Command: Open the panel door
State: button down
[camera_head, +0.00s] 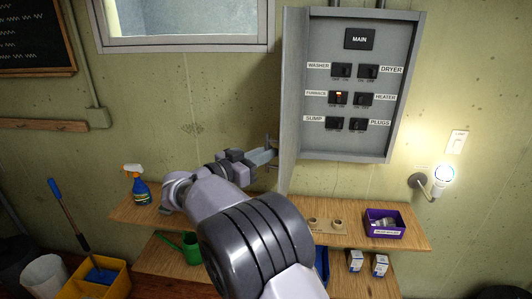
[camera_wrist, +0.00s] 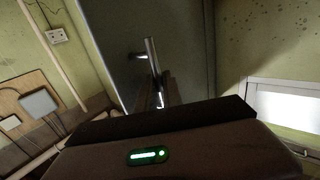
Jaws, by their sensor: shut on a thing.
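The grey panel door (camera_head: 290,90) stands swung out from the left side of the electrical panel (camera_head: 398,90), seen nearly edge-on. The panel's inside shows, with labelled black switches and a MAIN block. My gripper (camera_head: 268,154) is at the door's outer left face, low down, shut on the door handle (camera_head: 272,141). In the wrist view the metal bar handle (camera_wrist: 151,55) sticks out from the dark door face (camera_wrist: 110,50). Its lower end runs down behind the gripper body, so the finger contact is mostly hidden.
A wooden shelf (camera_head: 408,238) below the panel bears a spray bottle (camera_head: 137,187) and a purple bin (camera_head: 384,230). A lit wall lamp (camera_head: 438,180) is at the right. A window (camera_head: 180,22) is at upper left.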

jog(key=shift+r, duration=0.25)
jog(key=c, duration=1.5)
grip_release()
jog(key=shift+w+d, duration=0.15)
jog(key=shift+c, duration=0.2)
jog(key=shift+w+d+f, duration=0.1)
jog(key=shift+f, duration=0.05)
jog(key=shift+a, duration=0.2)
jog(key=v, duration=1.7)
jog(key=shift+s, duration=0.3)
jog(key=shift+a, duration=0.1)
